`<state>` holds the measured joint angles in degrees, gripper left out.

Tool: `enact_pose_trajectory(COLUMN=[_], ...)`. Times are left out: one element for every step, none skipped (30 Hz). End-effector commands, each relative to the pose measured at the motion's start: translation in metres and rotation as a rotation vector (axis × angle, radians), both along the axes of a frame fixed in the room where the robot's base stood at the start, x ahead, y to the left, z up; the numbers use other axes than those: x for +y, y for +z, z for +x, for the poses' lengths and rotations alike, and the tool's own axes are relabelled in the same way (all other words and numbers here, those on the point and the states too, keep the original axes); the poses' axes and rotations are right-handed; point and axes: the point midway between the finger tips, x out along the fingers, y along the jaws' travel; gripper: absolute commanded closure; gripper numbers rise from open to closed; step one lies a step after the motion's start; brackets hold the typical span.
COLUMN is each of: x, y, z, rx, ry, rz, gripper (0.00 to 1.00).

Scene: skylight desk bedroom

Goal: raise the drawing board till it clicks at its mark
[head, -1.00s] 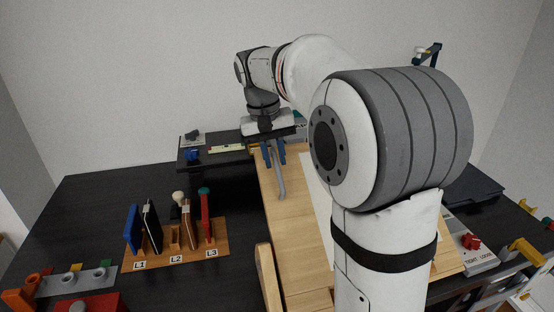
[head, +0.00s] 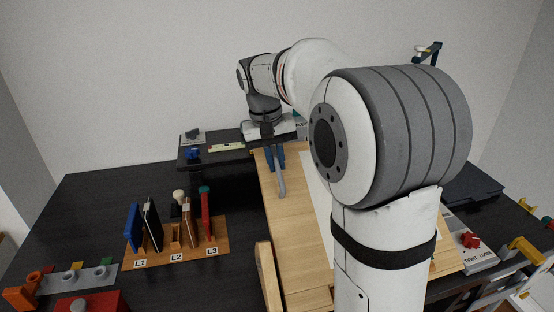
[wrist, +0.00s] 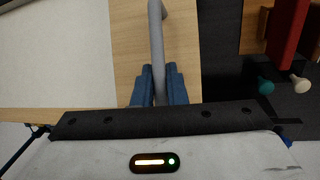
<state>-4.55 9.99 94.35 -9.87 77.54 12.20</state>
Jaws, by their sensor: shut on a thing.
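The drawing board (head: 290,230) is a pale wooden panel with a white sheet (head: 318,195) on it, partly hidden behind my arm. A grey bar-shaped handle (head: 281,187) stands at its left side near the far end. My gripper (head: 275,160) is over that part of the board, with its blue fingers shut on the handle. In the wrist view the handle (wrist: 156,35) runs between the two fingers (wrist: 158,88), which press on it from both sides, and the board (wrist: 183,45) lies beneath. I cannot see any mark for the board's height.
A wooden rack (head: 180,254) labelled L1, L2, L3 holds several tools left of the board. A dark raised shelf (head: 228,158) stands behind. A panel with a red knob (head: 470,240), marked TIGHT and LOOSE, is at the right. The dark desk at left has free room.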

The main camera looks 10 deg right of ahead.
Motion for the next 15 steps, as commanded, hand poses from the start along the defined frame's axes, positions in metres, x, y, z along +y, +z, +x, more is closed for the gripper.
enact_pose_trajectory(x=[0.000, 0.000, 0.000, 0.000, 0.000, 0.000, 0.000, 0.000, 0.000, 0.000, 0.000, 0.000, 0.000, -0.001, -0.001], y=[0.000, 0.000, 0.000, 0.001, 0.001, 0.002, 0.004, 0.005, 0.008, 0.011, 0.013, 0.015, 0.017, 0.018, 0.019], z=[0.000, 0.000, 0.000, 0.000, -0.001, -0.002, -0.003, -0.005, -0.007, -0.009, -0.011, -0.013, -0.015, -0.015, -0.016], rx=[0.000, 0.000, 0.000, -0.002, -0.004, -0.009, -0.014, -0.022, -0.034, -0.043, -0.051, -0.061, -0.068, -0.071, -0.073], ry=[0.000, 0.000, 0.000, -0.001, 0.000, 0.000, -0.001, 0.000, 0.000, -0.001, 0.000, -0.001, -0.002, -0.001, -0.002], rz=[0.000, 0.000, 0.000, 0.001, 0.001, 0.000, 0.001, 0.001, 0.001, 0.001, 0.000, 0.000, 0.001, 0.000, 0.000], gripper=[1.00, 1.00, 1.00, 1.00, 1.00, 1.00, 1.00, 1.00, 1.00, 1.00, 1.00, 1.00, 1.00, 1.00, 1.00])
